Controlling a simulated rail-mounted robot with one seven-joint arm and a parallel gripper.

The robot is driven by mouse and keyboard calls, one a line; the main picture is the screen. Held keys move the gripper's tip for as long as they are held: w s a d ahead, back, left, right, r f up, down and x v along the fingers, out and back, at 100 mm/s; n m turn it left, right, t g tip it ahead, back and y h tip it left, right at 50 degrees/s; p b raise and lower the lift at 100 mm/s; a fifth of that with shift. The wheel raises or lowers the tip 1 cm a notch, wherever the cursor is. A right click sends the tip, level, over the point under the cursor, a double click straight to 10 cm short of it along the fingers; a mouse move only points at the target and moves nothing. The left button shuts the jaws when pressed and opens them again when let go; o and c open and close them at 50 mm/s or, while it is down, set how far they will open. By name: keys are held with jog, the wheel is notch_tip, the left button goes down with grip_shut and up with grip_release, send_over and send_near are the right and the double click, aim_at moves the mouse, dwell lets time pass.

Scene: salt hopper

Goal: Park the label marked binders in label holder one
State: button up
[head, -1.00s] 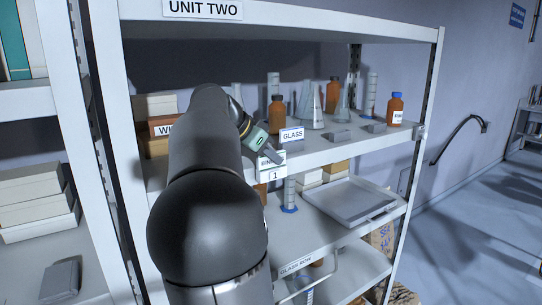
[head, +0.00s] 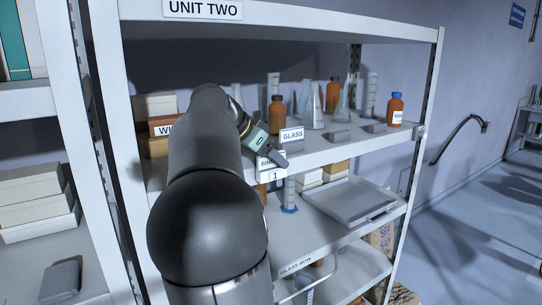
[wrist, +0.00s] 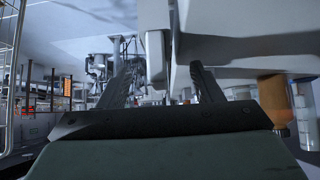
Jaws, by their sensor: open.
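The white label (head: 264,162), with the start of its word reading like "BIN", is at the shelf's front edge, just above a plate marked 1 (head: 275,176). My gripper covers the rest of its word. The label appears to sit in the holder at that plate, but its seating is hidden. My gripper (head: 281,160) is in front of the label's right part. In the wrist view my gripper (wrist: 163,72) has its two dark fingers apart. A pale upright edge (wrist: 155,58) shows between them; I cannot tell whether it is the label.
A GLASS label (head: 291,134) is close above my gripper. Brown bottles (head: 277,113) and glassware stand behind on that shelf. A grey tray (head: 350,200) and a cylinder with a blue base (head: 290,195) are on the shelf below. Open floor lies to the right.

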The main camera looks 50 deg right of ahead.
jog(key=p+v, duration=0.2)
jog(key=v, duration=0.4)
dwell(0.7)
jog(key=v, duration=0.7)
jog(key=shift+a+r+b, duration=0.15)
jog(key=shift+a+b, duration=0.05)
jog(key=shift+b, duration=0.1)
dwell(0.4)
